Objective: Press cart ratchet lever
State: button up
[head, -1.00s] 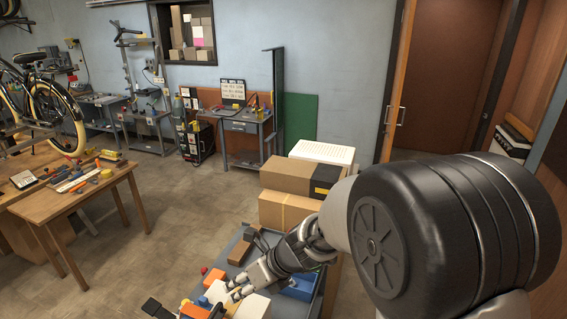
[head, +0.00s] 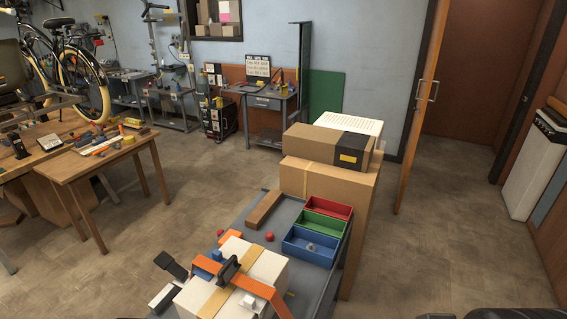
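The grey cart (head: 262,205) stands at the lower middle of the head view. On its near end sits a white box (head: 262,262) with a tan band, crossed by an orange strap (head: 262,289). A black lever-like piece (head: 229,268) sits upright on the strap on top of the box, and looks like the ratchet lever. Nothing touches it. My gripper is out of view; only a dark rounded edge, probably part of my arm, shows at the bottom right.
Red, green and blue bins (head: 311,244) line the cart's right side, with a brown block (head: 264,209) and a red ball (head: 269,236) nearby. Stacked cartons (head: 327,182) stand behind. A wooden table (head: 108,160) is at left. Floor at right is clear.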

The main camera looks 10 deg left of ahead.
aim_at(164, 260)
jog(key=u, duration=1.45)
